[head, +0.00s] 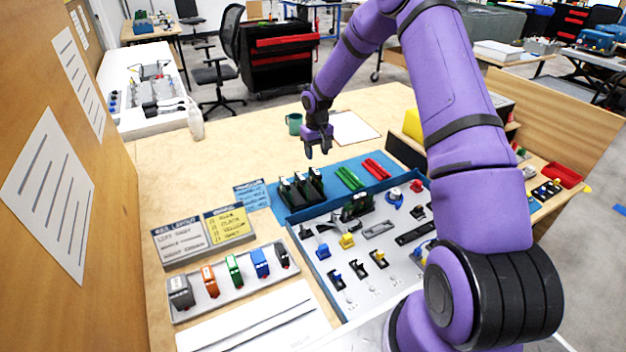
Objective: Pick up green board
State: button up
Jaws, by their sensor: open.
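Several dark green boards (301,187) stand upright in black holders on the blue mat, at the middle of the head view. Another dark green upright part (357,206) stands at the back of the grey tray; I cannot tell if it is the same kind of board. Two bright green strips (350,178) lie on the mat to the right of the upright boards. My gripper (318,152) is open and empty, pointing down. It appears above the table behind the boards, apart from them.
The blue-edged grey tray (322,282) holds several small parts. Red strips (376,168) lie on the blue mat (268,193). A narrow tray (205,300) of coloured connectors and label cards (230,222) stand left. A green mug (294,123) and clipboard (353,127) sit behind my gripper.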

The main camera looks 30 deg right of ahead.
aim_at(316, 171)
notch_tip(316, 171, down, 11)
jog(key=shift+a+r, duration=0.1)
jog(key=shift+r, duration=0.1)
grip_shut()
dwell(0.5)
